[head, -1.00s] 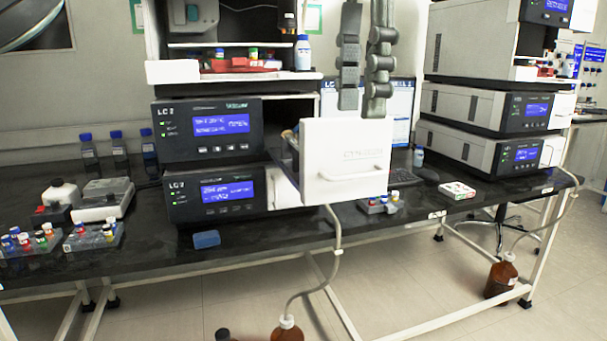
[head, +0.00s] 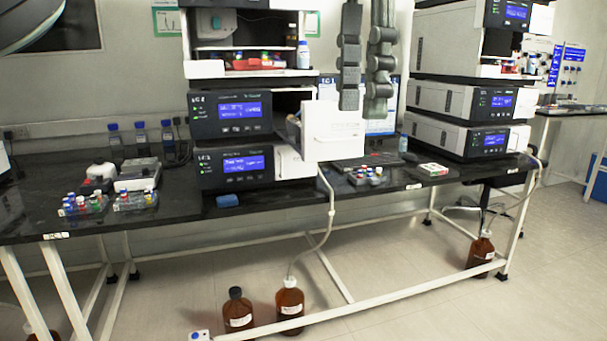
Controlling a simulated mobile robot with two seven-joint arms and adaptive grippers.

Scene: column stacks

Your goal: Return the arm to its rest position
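My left gripper (head: 365,104) hangs in from the top edge, right of the middle. Its two grey jointed fingers point down side by side, with a narrow gap between them and nothing seen held there. It overlaps the upper right part of a pulled-out white drawer (head: 320,133) in the picture, but whether it touches the drawer cannot be told. The drawer belongs to the black-fronted instrument stack (head: 231,115). The rest of the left arm is out of the frame. My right gripper does not show.
The black bench (head: 180,208) spans the view, with vial racks (head: 137,201) at left and a second instrument stack (head: 455,135) at right. Brown bottles (head: 237,310) stand on the floor beneath it. A tube hangs from the bench. The floor at front right is clear.

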